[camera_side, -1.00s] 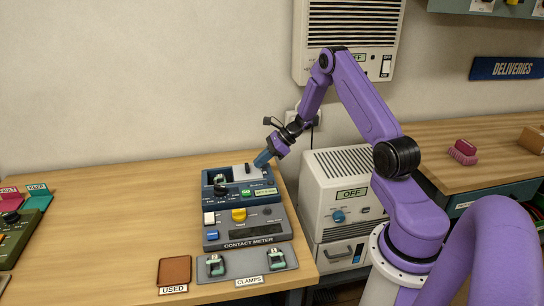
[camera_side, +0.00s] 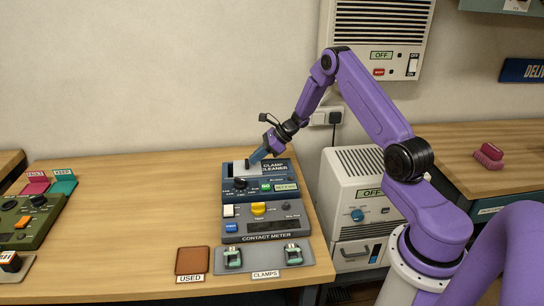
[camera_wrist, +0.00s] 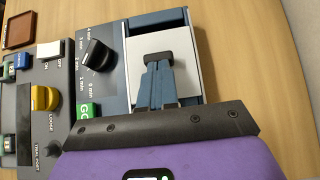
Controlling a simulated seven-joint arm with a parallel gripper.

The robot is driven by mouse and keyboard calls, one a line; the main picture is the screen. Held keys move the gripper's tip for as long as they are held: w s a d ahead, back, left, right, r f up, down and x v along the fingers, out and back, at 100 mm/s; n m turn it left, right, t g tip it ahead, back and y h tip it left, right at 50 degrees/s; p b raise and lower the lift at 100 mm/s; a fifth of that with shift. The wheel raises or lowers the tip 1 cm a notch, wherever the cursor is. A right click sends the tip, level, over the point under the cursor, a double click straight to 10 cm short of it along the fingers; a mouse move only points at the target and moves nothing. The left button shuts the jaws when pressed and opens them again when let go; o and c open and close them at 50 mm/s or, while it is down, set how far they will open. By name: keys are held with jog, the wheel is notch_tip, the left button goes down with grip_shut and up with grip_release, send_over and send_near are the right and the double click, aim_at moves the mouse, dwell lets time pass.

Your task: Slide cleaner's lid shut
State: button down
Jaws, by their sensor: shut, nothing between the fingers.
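The cleaner (camera_side: 229,193) is a dark blue box at the back of the bench, lettered CLAMP CLEANER. Its pale grey-white lid (camera_side: 240,166) lies over the left part of its top; it also fills much of the wrist view (camera_wrist: 195,75). No clamp shows under it. A dark knob (camera_wrist: 158,57) stands on the lid. My gripper (camera_side: 253,160) is shut and empty, with its blue fingertips at the knob in the wrist view (camera_wrist: 157,66); I cannot tell whether they touch. A narrow blue strip of the cleaner shows beyond the lid's far edge.
The contact meter (camera_side: 266,238) stands in front of the cleaner, and a grey tray (camera_side: 263,259) with two clamps lies in front of that. A brown USED pad (camera_side: 193,259) lies beside it. A beige cabinet (camera_side: 345,195) stands right.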

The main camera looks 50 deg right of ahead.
jog(key=shift+w+a, duration=1.05)
jog(key=shift+a, duration=0.05)
